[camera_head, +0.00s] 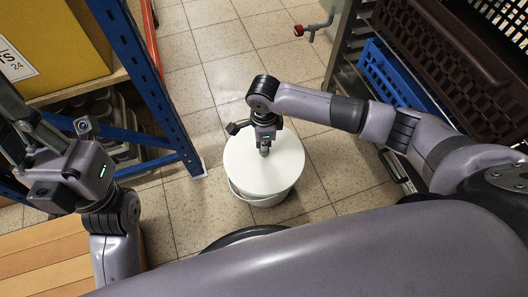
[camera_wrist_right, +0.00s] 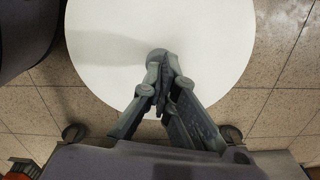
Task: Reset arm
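My right gripper (camera_head: 264,150) hangs pointing down over a white round bucket (camera_head: 245,170) with a flat white lid, standing on the floor. In the right wrist view the two fingers of the gripper (camera_wrist_right: 165,68) come together above the white lid (camera_wrist_right: 100,65). A small grey round shape (camera_wrist_right: 157,54) shows at the fingertips; I cannot tell if it is part of the fingers or a separate thing. My left gripper (camera_head: 32,122) is at the left edge by the shelving, partly cut off; its fingertips are not clear.
A blue shelf upright (camera_head: 150,85) with a yellow box (camera_head: 50,45) stands at left. Dark brown crates (camera_head: 455,85) and a blue crate (camera_head: 395,80) are at right. A wooden surface (camera_head: 45,260) is at lower left. Tiled floor (camera_head: 225,60) is free beyond the bucket.

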